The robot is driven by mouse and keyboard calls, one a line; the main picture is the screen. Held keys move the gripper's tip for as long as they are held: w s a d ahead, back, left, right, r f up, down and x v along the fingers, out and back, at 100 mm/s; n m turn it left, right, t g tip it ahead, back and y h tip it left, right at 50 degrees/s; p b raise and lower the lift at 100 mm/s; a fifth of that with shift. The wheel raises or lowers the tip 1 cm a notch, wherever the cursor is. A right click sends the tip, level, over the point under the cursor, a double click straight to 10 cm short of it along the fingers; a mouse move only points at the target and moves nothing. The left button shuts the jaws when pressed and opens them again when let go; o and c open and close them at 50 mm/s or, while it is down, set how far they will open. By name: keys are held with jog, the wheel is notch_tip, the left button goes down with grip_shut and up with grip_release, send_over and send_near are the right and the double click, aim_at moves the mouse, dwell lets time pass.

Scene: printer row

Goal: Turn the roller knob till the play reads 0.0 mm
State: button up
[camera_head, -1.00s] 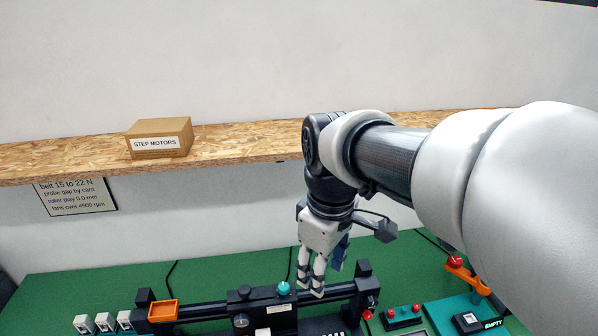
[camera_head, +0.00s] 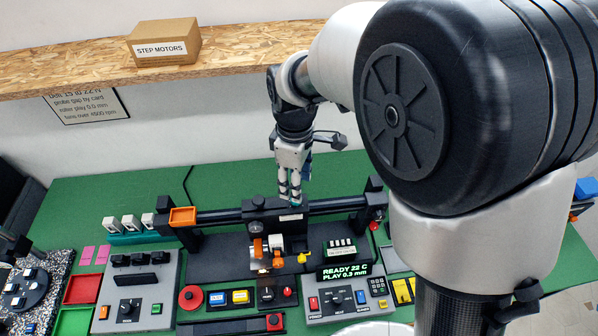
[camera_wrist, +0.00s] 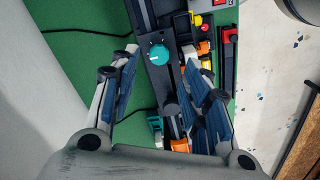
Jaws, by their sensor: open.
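A round teal knob (camera_wrist: 158,54) with a pale mark sits on a dark rail in the wrist view, between the fingertips as seen from above. It looks like the roller knob. My gripper (camera_wrist: 162,48) is open and empty; I cannot tell its height above the knob. In the head view my gripper (camera_head: 290,202) points down over the printer's dark carriage and hides the knob. The display (camera_head: 345,271) reads READY 22 C, PLAY 0.3 mm.
The printer's dark crossbar (camera_head: 225,217) runs on both sides of the gripper, with an orange tray (camera_head: 183,216) at its left. Orange parts (camera_head: 257,248) sit in front. A control panel (camera_head: 130,305) stands at front left. A shelf (camera_head: 75,74) with a box (camera_head: 164,43) is behind.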

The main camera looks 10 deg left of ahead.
jog(key=shift+w+f, duration=0.1)
jog(key=shift+f, duration=2.7)
jog(key=shift+c, duration=0.4)
grip_shut()
